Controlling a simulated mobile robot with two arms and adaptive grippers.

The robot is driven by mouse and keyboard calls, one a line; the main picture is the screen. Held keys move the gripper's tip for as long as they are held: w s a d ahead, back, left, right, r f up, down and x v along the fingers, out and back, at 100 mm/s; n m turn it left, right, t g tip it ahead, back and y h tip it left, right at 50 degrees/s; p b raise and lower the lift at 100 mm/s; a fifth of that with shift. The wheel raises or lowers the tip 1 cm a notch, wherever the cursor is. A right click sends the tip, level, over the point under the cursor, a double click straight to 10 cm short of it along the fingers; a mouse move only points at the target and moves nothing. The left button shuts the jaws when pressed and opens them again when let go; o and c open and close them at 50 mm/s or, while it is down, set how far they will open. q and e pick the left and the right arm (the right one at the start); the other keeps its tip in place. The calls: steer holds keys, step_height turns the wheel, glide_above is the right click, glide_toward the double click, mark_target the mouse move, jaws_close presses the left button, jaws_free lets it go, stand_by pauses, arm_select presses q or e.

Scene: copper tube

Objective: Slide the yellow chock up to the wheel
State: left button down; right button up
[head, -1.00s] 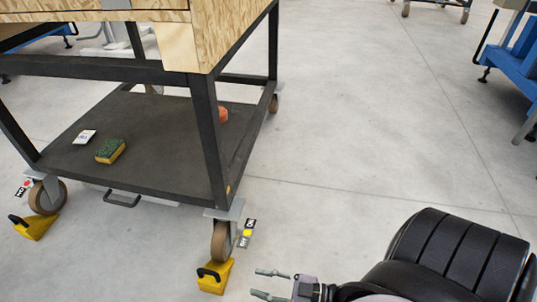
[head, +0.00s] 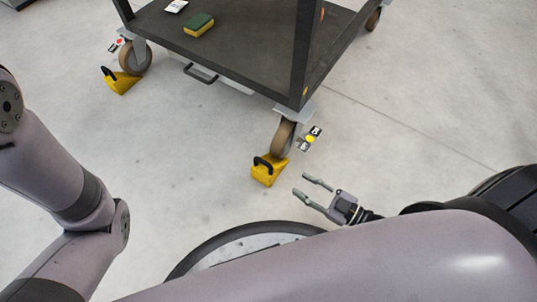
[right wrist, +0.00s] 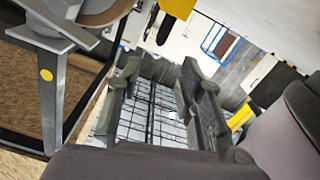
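Two yellow chocks with black handles lie on the floor by the cart's casters. The nearer yellow chock (head: 265,172) lies in front of the near right wheel (head: 284,137), very close to it; I cannot tell if they touch. The other yellow chock (head: 121,83) lies by the left wheel (head: 135,57). My right gripper (head: 299,183) is open and empty, just right of the nearer chock, its fingers pointing left. Its two fingers also show apart in the right wrist view (right wrist: 158,68). My left arm is at the left; its gripper is out of view.
The cart's dark lower shelf (head: 245,60) stands just behind the chocks and carries a green and yellow sponge (head: 199,25) and a white card (head: 176,6). A pull handle (head: 200,73) sticks out at its front. Open floor (head: 190,150) lies between the chocks.

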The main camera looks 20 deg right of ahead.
mark_target(264, 161)
steer(key=b+x, duration=0.5)
steer(key=x, duration=0.8)
steer(key=shift+w+a+f+b, duration=0.1)
steer(key=shift+w+a+b, duration=0.1)
steer(key=shift+a+b, duration=0.1)
steer(key=shift+w+a, duration=0.15)
steer(key=shift+w, duration=0.1)
steer(key=shift+c, duration=0.6)
jaws_close()
steer(key=shift+o, duration=0.5)
jaws_free()
